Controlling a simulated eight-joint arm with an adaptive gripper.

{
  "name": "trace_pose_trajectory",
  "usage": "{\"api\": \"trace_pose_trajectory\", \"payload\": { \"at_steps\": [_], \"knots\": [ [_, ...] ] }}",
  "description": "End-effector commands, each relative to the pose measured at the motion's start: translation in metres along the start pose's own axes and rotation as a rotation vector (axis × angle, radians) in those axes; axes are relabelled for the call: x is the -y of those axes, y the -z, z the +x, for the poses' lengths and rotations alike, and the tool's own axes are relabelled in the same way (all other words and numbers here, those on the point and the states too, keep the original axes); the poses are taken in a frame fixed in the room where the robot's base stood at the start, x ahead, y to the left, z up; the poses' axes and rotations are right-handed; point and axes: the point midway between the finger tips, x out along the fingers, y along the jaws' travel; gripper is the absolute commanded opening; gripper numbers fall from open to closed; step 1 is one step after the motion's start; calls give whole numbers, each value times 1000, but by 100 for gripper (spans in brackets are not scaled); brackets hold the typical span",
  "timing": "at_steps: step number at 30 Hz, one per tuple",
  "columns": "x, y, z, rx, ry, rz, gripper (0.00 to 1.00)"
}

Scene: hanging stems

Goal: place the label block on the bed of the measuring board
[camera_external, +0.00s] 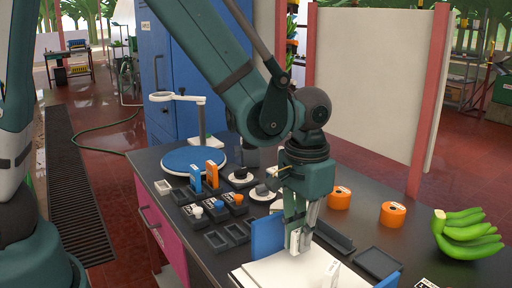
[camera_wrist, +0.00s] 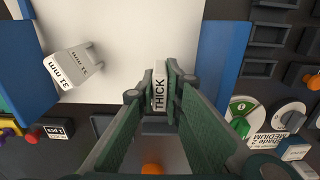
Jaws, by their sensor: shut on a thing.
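My gripper (camera_external: 301,232) is shut on a small white label block (camera_external: 294,241). In the wrist view my gripper (camera_wrist: 160,97) holds the label block (camera_wrist: 160,86) between its green fingers, and the block reads "THICK". The measuring board has a white bed (camera_external: 283,272) between blue side walls (camera_external: 268,236); the bed also shows in the wrist view (camera_wrist: 130,30). The block is over or at the edge of the bed; I cannot tell whether it touches. A white "31 mm" piece (camera_external: 331,273) stands on the bed, and it shows in the wrist view (camera_wrist: 70,68).
Orange rolls (camera_external: 340,197) and green bananas (camera_external: 466,235) are at the right. Dark trays (camera_external: 376,262) lie beside the board. Small blocks with knobs (camera_external: 215,208), a blue round plate (camera_external: 194,159) and a white stand (camera_external: 203,120) are at the left and back.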

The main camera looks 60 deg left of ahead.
Motion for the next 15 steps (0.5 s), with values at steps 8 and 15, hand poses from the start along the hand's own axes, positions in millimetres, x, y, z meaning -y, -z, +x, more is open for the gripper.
{"api": "trace_pose_trajectory", "payload": {
  "at_steps": [8, 15],
  "knots": [
    [0, 0, 25, 0, 0, 0, 0],
    [0, 0, 38, 0, 0, 0, 0]
  ]
}}
